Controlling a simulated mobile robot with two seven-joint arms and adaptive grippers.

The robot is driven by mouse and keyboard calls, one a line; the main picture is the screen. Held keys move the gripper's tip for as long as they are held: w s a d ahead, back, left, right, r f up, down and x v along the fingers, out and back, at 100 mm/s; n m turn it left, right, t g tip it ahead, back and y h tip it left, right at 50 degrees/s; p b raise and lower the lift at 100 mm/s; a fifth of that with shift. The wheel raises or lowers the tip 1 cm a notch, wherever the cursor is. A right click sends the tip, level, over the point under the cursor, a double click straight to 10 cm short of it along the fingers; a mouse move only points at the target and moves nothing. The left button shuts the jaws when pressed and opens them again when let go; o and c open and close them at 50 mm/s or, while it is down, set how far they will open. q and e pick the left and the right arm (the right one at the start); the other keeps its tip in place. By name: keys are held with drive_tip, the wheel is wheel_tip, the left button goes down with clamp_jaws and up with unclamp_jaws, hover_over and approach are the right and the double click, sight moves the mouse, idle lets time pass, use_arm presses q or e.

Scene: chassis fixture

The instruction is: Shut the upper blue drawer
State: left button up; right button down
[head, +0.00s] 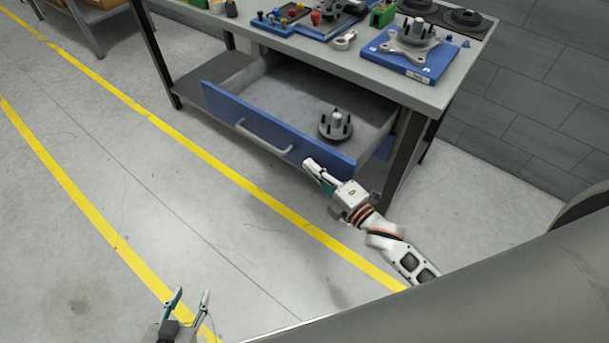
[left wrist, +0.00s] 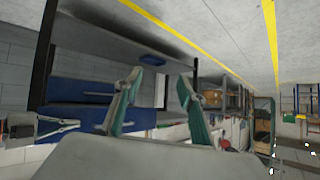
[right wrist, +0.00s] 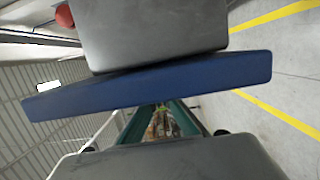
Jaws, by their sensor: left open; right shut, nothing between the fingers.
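The upper blue drawer is pulled out from under the workbench. Its blue front (head: 275,135) has a grey bar handle (head: 263,137), and its grey inside is visible. A round metal hub with dark studs (head: 336,126) stands inside it towards the right. My right gripper (head: 315,168) is shut and empty by the right end of the drawer front; I cannot tell whether it touches. In the right wrist view a blue panel (right wrist: 150,84) lies across, close beyond the fingers (right wrist: 160,118). My left gripper (head: 190,298) is open and empty over the floor, far from the drawer.
The workbench top (head: 345,66) holds a blue plate with a metal part (head: 412,55), tools and other fixtures. A dark bench leg (head: 402,160) stands behind my right arm. Floor with yellow lines (head: 150,118) is clear in front of the drawer.

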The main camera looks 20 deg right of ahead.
sight(358, 128)
drive_tip(key=w+d, duration=0.2)
drive_tip(key=d, duration=0.2)
drive_tip(key=w+d+b, duration=0.1)
drive_tip(key=w+d, duration=0.5)
drive_tip(key=d, duration=0.1)
drive_tip(key=shift+w+d+f+b, duration=0.15)
drive_tip(key=shift+w+d+b, duration=0.1)
drive_tip(key=shift+d+b, duration=0.15)
drive_tip(key=w+d+b, duration=0.1)
drive_tip(key=d, duration=0.1)
drive_tip(key=w+d, duration=0.2)
drive_tip(key=w+d+b, duration=0.1)
drive_tip(key=w+d, duration=0.1)
drive_tip(key=d, duration=0.1)
drive_tip(key=shift+w+b, duration=0.1)
drive_tip(key=shift+b, duration=0.2)
drive_tip(key=shift+w+d, duration=0.25)
drive_tip(key=shift+d, duration=0.15)
use_arm(q)
drive_tip(key=f, duration=0.1)
drive_tip(key=w+a+f, duration=0.1)
drive_tip(key=shift+f, duration=0.35)
use_arm(e)
drive_tip(key=shift+w+d, duration=0.1)
